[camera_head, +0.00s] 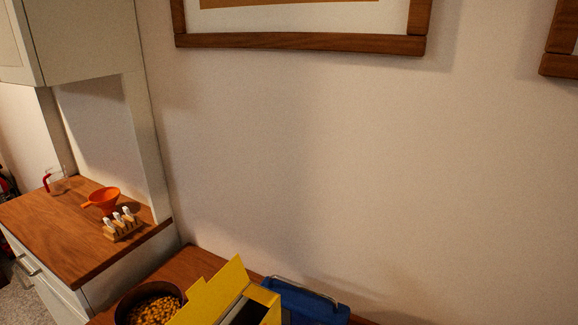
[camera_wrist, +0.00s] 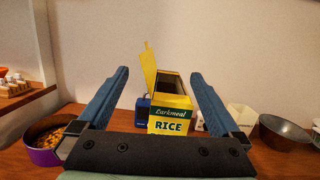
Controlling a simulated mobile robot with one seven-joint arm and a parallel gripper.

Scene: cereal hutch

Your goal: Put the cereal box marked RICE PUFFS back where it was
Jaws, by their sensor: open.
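The yellow cereal box (camera_wrist: 172,122), with a green band and the word RICE on its front, stands upright on the wooden surface in the wrist view. Its top is open and a flap sticks up. My gripper (camera_wrist: 159,73) is open and empty. Its two fingers appear either side of the box, which looks to be ahead of them; contact is not visible. The gripper is not seen in the head view.
A purple bowl of cereal (camera_wrist: 42,143) stands left of the box. A blue object (camera_head: 305,302) is close behind it. A white container (camera_wrist: 243,118) and dark bowl (camera_wrist: 286,131) stand right.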

